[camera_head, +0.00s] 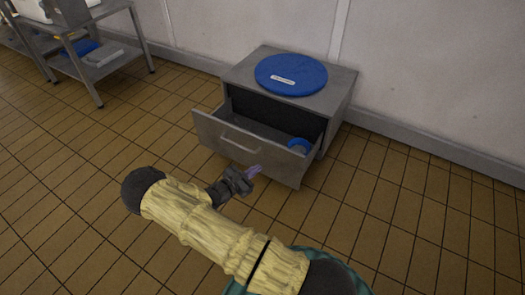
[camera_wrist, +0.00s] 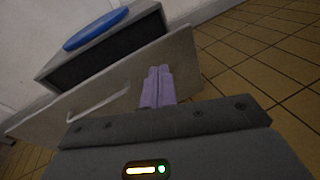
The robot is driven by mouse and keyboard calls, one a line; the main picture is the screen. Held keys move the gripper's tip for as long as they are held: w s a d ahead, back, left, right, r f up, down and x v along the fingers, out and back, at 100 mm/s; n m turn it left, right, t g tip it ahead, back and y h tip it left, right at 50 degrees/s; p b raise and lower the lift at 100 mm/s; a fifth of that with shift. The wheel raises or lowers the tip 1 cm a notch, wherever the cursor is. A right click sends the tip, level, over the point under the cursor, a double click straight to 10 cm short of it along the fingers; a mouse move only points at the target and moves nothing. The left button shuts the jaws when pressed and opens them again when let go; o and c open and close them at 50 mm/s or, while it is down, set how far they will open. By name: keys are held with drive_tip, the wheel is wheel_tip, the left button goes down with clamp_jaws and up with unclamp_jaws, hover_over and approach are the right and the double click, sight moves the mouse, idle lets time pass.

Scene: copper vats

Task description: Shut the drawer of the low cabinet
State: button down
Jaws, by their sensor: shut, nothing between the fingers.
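The low grey cabinet (camera_head: 341,98) stands against the wall with its drawer (camera_head: 233,140) pulled well out. The drawer front has a bar handle (camera_head: 240,146), and a blue object (camera_head: 299,145) lies inside at the right. My gripper (camera_head: 256,170) is in front of the drawer front, right of the handle, with its purple fingers together and empty. In the wrist view the fingers (camera_wrist: 157,86) overlap the drawer front (camera_wrist: 184,62), and the handle (camera_wrist: 98,103) is to their left. I cannot tell whether the fingertips touch the front.
A round blue lid (camera_head: 291,75) with a white label lies on the cabinet top. A metal shelf table (camera_head: 104,66) with items stands at the upper left. The tiled floor around the drawer is clear.

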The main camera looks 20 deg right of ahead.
sight(266, 143)
drive_tip(key=w+a+f+n+t, duration=0.2)
drive_tip(key=n+t, duration=0.1)
drive_tip(key=w+a+f+n+t, duration=0.1)
drive_tip(key=shift+w+f+n+t+y+b, duration=0.25)
drive_tip(key=shift+n+t+y+b, duration=0.05)
drive_tip(key=shift+n+y, duration=0.1)
drive_tip(key=b+x, duration=0.6)
drive_tip(key=x, duration=0.6)
drive_tip(key=shift+w+d+f+b, duration=0.15)
drive_tip(key=shift+d+f+b, duration=0.05)
drive_tip(key=shift+b, duration=0.15)
drive_tip(key=shift+w+d+r+b, duration=0.15)
drive_tip(key=shift+w+d+b, duration=0.15)
drive_tip(key=shift+w+d, duration=0.2)
